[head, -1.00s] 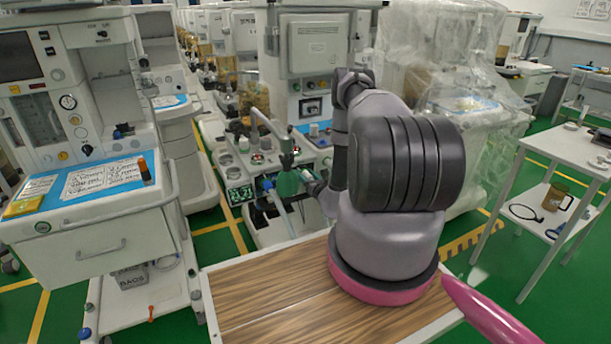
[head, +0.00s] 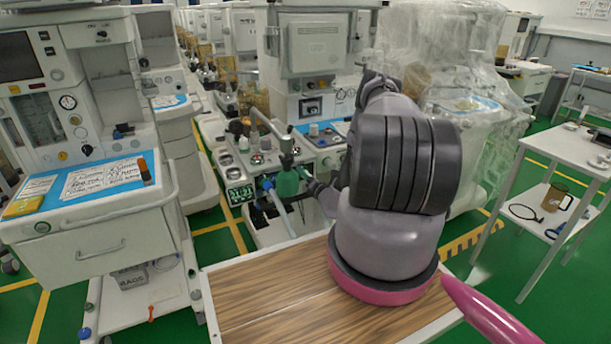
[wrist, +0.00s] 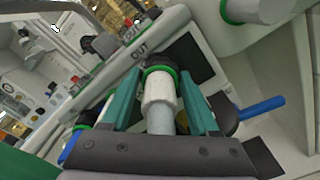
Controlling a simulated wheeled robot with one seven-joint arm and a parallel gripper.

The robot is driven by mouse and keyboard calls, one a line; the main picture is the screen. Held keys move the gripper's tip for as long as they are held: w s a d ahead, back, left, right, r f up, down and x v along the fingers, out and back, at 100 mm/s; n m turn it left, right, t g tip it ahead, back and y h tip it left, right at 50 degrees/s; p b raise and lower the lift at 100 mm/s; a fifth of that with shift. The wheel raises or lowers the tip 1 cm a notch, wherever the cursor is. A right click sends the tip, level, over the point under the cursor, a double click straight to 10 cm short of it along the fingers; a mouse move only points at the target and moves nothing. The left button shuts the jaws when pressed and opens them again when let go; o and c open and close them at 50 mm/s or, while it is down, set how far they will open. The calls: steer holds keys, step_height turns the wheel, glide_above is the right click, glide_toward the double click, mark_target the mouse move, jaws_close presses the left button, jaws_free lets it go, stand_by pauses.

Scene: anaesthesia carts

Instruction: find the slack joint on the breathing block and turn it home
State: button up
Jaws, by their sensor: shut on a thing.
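The breathing block (head: 262,158) stands beyond my wooden top, left of my arm, with a green bag (head: 287,184) and a pale hose with a blue end (head: 266,184). In the wrist view my gripper (wrist: 158,92) has its two teal fingers on either side of a white connector (wrist: 159,88) and is shut on it. The connector joins a dark collar (wrist: 160,70) with a green edge, beside the word OUT on the pale block (wrist: 137,52). A grey tube continues toward my palm. I cannot tell whether the joint is seated.
A blue lever (wrist: 262,107) sticks out right of my fingers, close to the right one. A white pipe with a green ring (wrist: 238,12) is at upper right. A cart (head: 100,235) stands left and a white side table (head: 570,150) right. Green floor shows between them.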

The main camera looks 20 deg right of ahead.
steer(key=shift+m, duration=0.9)
steer(key=o, duration=1.4)
steer(key=shift+c, duration=0.2)
steer(key=shift+s, duration=0.15)
steer(key=s, duration=1)
steer(key=shift+s+d, duration=0.25)
steer(key=shift+s+f, duration=0.1)
